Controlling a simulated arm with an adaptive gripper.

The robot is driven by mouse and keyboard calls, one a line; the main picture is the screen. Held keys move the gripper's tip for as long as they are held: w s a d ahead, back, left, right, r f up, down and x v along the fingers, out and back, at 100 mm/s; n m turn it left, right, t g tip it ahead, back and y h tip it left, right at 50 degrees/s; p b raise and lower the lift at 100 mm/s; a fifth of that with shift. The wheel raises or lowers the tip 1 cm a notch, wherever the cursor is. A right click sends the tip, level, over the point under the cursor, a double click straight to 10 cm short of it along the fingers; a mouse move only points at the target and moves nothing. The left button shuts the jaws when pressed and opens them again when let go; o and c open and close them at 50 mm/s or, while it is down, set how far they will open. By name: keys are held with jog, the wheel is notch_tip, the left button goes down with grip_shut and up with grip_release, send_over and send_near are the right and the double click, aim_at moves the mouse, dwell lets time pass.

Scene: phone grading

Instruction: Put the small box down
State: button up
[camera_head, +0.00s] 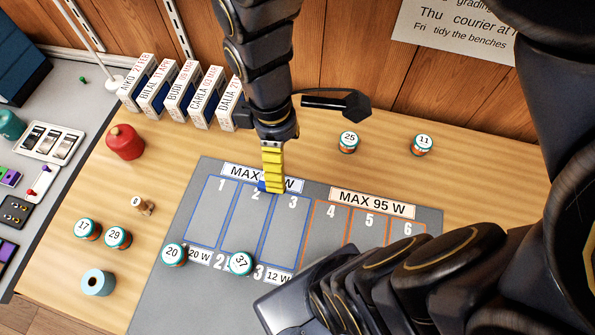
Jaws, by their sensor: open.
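My gripper (271,188) points down over the grey mat (160,305), its yellow fingers at the top of lanes 2 and 3. The fingers are seen nearly edge-on, so the gap between them hardly shows. A small blue patch (262,186) shows beside the fingertips; it may be part of the small box, but most of it is hidden. I cannot tell whether it touches the fingers or the mat. The fingers cover part of the left "MAX" label (236,172). The right label (372,204) reads "MAX 95 W".
Several upright name boxes (183,92) stand along the wall. A red jar (124,142) is at left. Numbered jars 20 (174,254) and 37 (240,263) stand at the lane fronts; jars 25 (348,142) and 11 (421,145) stand behind. My dark arm links cover the lower right.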

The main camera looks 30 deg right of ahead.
jog(key=s+a+r+m, duration=0.1)
jog(key=s+r+m, duration=0.3)
jog(key=s+m, duration=0.3)
jog(key=m, duration=0.2)
jog(key=shift+s+a+r+m+y, duration=0.2)
jog(key=shift+s+a+m+y, duration=0.1)
jog(key=shift+s+a, duration=0.1)
